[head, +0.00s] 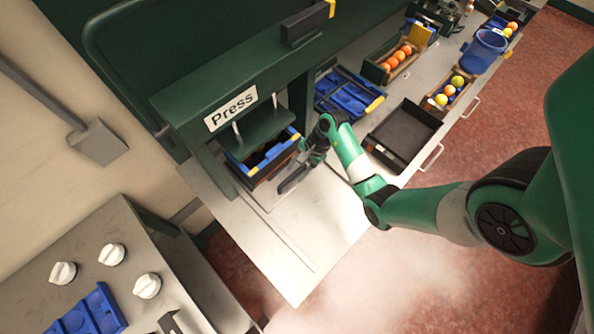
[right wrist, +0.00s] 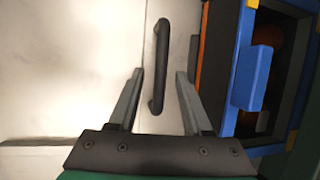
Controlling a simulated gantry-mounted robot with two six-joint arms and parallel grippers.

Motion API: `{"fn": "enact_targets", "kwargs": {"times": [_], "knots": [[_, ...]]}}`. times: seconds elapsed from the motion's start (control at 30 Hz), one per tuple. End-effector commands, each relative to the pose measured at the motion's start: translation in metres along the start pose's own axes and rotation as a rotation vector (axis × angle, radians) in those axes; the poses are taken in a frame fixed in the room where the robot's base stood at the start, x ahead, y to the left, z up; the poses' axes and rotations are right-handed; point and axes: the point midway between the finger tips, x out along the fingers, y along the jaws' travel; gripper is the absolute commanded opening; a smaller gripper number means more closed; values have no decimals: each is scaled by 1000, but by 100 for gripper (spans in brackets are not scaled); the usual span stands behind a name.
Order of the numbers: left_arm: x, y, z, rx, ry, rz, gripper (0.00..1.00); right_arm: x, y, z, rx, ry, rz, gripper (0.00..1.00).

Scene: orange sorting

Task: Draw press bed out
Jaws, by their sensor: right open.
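The green press (head: 225,92) with its "Press" sign stands at the left of the bench in the head view. A dark crate with blue and yellow edging (head: 262,160) sits on its bed, under the plate. My right gripper (head: 287,181) is open at the front of the bed, beside the crate. In the right wrist view a dark bar handle (right wrist: 161,50) shows, its lower part between the open fingers (right wrist: 160,74). I cannot tell whether they touch it. The blue-edged crate (right wrist: 248,70) is just right of the fingers. My left gripper is not in view.
The pale bench front (head: 300,262) is clear. A black tray (head: 405,135), a blue-yellow crate (head: 345,95), boxes of oranges (head: 370,68) and yellow fruit (head: 432,100), and a blue bucket (head: 483,50) lie further along. A panel with knobs (head: 112,254) is at lower left.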

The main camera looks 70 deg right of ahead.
Motion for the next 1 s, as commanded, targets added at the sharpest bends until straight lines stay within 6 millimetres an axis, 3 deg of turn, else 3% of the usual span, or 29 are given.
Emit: {"fn": "enact_targets", "kwargs": {"times": [0.27,0.57,1.0], "knots": [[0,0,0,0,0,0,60,3,0,0,-1,0,-1,50],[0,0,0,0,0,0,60,2,0,0,-1,0,-1,0],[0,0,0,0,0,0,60,2,0,0,-1,-1,0,0]]}}
